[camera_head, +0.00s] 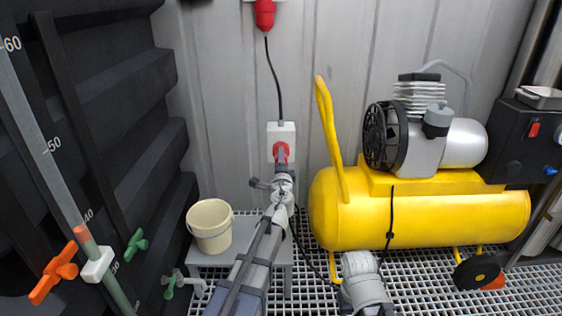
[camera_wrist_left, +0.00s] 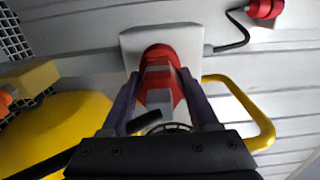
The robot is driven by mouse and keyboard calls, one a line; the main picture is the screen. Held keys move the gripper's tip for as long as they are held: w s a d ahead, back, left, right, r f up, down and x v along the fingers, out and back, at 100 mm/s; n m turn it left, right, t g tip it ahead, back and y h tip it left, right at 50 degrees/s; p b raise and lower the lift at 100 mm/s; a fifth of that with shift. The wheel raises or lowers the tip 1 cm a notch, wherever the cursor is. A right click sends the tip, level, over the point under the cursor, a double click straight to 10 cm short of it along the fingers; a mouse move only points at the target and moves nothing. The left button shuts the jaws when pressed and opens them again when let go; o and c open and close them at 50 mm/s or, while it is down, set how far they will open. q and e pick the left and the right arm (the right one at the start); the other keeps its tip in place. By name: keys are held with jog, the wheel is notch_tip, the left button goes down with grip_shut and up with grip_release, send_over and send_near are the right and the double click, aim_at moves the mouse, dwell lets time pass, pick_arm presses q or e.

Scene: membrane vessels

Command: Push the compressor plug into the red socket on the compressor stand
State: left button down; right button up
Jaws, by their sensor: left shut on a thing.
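The red socket (camera_head: 281,148) is on the front of a white box on the grey wall. In the left wrist view the white box (camera_wrist_left: 203,45) fills the upper middle, with the red socket (camera_wrist_left: 158,54) on it. My left gripper (camera_head: 282,163) is at the socket, its fingers pointing at it. In the wrist view the gripper (camera_wrist_left: 160,84) is shut on the compressor plug (camera_wrist_left: 158,98), red and grey, lined up with the socket and against or very near it. I cannot tell how deep the plug sits. A black cable (camera_head: 305,256) hangs below the gripper.
A yellow compressor (camera_head: 430,215) with a raised yellow handle (camera_head: 330,125) stands close on the right. A cream bucket (camera_head: 210,224) stands on a grey bench at left. Another red connector (camera_head: 265,14) is above the box. My right wrist (camera_head: 362,280) shows at the bottom.

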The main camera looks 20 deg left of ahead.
pick_arm(q)
jog(key=shift+w+a, duration=0.1)
jog(key=shift+w, duration=0.35)
jog(key=shift+c, duration=0.3)
grip_release()
jog(key=shift+s, duration=0.15)
